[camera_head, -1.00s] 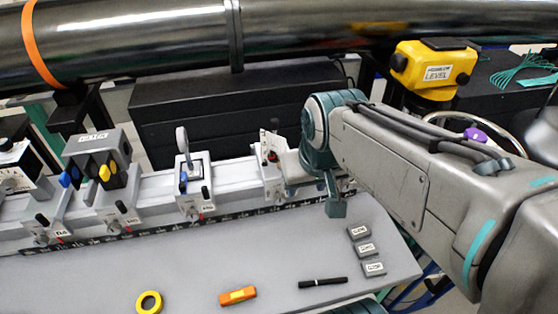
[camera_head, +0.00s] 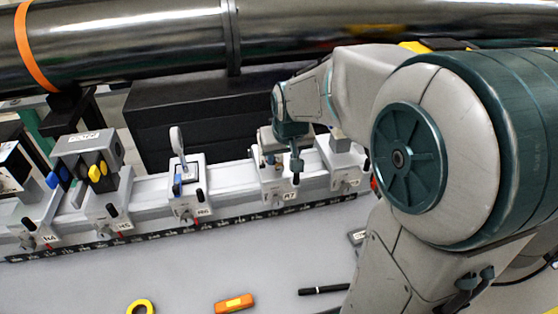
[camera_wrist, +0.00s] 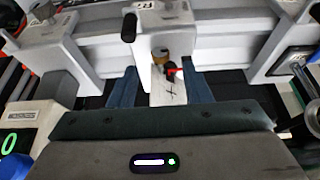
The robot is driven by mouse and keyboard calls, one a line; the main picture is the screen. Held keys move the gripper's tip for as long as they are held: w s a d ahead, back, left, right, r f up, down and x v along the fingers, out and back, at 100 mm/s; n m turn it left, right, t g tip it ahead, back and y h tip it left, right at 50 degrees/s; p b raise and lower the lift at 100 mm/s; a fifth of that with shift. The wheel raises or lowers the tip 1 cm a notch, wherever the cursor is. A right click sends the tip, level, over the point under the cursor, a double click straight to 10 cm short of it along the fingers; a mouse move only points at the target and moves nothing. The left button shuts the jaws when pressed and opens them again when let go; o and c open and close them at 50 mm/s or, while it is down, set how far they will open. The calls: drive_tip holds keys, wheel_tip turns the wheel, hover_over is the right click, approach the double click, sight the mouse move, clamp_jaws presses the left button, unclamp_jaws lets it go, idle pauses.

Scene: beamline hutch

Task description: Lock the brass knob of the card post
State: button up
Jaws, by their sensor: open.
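The card post stands on a carriage (camera_head: 284,190) of the rail, whose label seems to read R7; my gripper partly covers the post in the head view. My gripper (camera_wrist: 161,82) is open, one finger on each side of the card, with visible gaps. In the head view my gripper (camera_head: 297,167) is over the post. I cannot tell the knob's locked state.
Black boxes (camera_head: 190,115) stand behind. A yellow tape ring (camera_head: 140,307), an orange tool (camera_head: 234,303) and a black pen (camera_head: 323,290) lie in front.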

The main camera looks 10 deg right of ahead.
sight(280, 166)
drive_tip(key=shift+x, duration=2.65)
clamp_jaws()
